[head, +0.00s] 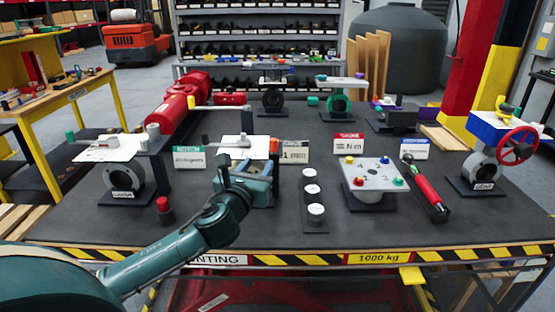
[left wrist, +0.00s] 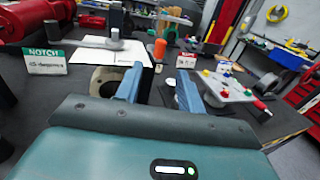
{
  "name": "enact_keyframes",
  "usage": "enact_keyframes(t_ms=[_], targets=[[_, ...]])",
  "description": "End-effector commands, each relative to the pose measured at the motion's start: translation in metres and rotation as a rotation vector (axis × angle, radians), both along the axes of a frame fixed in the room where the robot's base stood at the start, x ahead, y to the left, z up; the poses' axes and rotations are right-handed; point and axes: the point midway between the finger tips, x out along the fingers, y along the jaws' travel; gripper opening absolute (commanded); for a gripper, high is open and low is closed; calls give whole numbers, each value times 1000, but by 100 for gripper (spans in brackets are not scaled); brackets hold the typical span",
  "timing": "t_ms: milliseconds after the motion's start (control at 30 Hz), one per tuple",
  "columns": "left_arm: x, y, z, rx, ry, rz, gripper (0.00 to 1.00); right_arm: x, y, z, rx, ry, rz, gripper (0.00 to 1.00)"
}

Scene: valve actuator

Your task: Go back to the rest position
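My left arm reaches in from the lower left of the head view. My left gripper (head: 250,172) is over the front middle of the dark table (head: 250,230), in front of a valve with a white plate (head: 237,142) and a lever. In the left wrist view, the two blue fingers of the left gripper (left wrist: 160,78) stand apart with nothing between them. The white plate (left wrist: 112,52) and the valve's round opening show beyond the left finger. The gripper partly hides the valve in the head view. My right gripper is in neither view.
A valve with a white plate (head: 110,150) stands left, a red-wheel valve (head: 485,155) right. A button plate (head: 372,174), a row of white caps (head: 313,190) and a red-handled tool (head: 428,190) lie right of the gripper. A red knob (head: 163,205) stands near the arm.

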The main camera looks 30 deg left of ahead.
Motion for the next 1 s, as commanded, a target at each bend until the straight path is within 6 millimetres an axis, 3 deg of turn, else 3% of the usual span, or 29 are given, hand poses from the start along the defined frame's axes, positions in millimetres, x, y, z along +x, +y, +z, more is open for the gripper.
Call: enact_keyframes(t_ms=[233,367,567,700,800,1000], targets=[[-1,-2,-7,-33,7,-6,39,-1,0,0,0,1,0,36],[-10,-18,-49,-268,49,-33,39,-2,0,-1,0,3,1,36],[-59,-72,-165,-1064,167,16,39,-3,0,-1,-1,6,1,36],[-111,-115,-232,-1672,216,194,39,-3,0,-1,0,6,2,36],[-151,-143,-268,-2078,210,387,39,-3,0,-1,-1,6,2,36],[-213,-181,-307,-2649,99,781,39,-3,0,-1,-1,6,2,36]])
